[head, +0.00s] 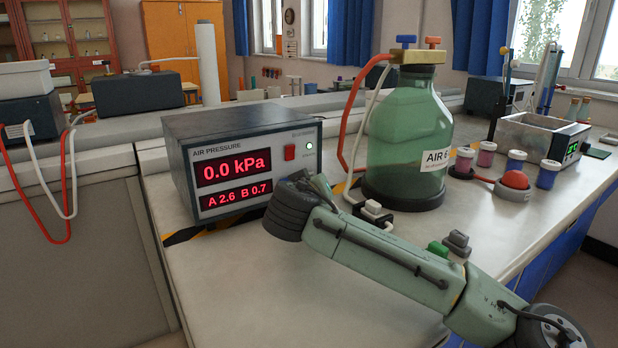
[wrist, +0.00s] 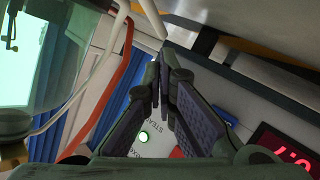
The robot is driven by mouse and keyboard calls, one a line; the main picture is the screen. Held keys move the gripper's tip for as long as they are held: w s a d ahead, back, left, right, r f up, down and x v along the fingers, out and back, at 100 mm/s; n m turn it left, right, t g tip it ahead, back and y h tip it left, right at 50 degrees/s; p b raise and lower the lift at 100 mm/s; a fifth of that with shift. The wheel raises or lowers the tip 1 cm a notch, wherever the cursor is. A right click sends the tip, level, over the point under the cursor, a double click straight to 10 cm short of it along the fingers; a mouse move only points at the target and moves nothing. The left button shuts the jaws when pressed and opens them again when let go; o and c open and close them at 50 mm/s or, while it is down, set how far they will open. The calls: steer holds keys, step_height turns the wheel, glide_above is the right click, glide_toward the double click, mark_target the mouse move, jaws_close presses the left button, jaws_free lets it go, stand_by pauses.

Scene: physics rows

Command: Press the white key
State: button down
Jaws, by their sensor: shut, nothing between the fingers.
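The white key (head: 373,207) sits on a small dark block on the bench in the head view, in front of the green glass bottle (head: 405,130). A white tube runs beside it. I cannot make out the key in the wrist view. My gripper (wrist: 160,80) is shut and empty in the wrist view, its dark pads together. In the head view my wrist is left of the white key, in front of the air pressure meter (head: 240,135), and hides most of the fingers. The meter reads 0.0 kPa, with A 2.6 and B 0.7.
A green key (head: 437,248) and a grey key (head: 457,240) lie right of the white key, close to my arm. Red and white tubes rise to the bottle. A red dome button (head: 515,180), several small jars and a water bath (head: 545,135) stand farther right.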

steer(key=shift+w+a, duration=0.25)
steer(key=shift+w, duration=0.05)
steer(key=shift+w+r, duration=0.15)
steer(key=shift+r, duration=0.15)
stand_by(0.9)
steer(key=shift+s+d+f+b, duration=0.1)
steer(key=shift+s+f+b, duration=0.1)
steer(key=shift+s+b, duration=0.1)
steer(key=shift+s+d, duration=0.2)
steer(key=shift+s, duration=0.1)
steer(key=shift+s+d+f, duration=0.15)
steer(key=shift+s+d, duration=0.2)
steer(key=shift+s, duration=0.1)
steer(key=shift+s+d+b, duration=0.25)
steer(key=shift+s+d, duration=0.35)
steer(key=shift+s, duration=0.25)
steer(key=shift+s+d+b, duration=0.25)
steer(key=shift+s+d, duration=0.35)
steer(key=shift+s, duration=0.2)
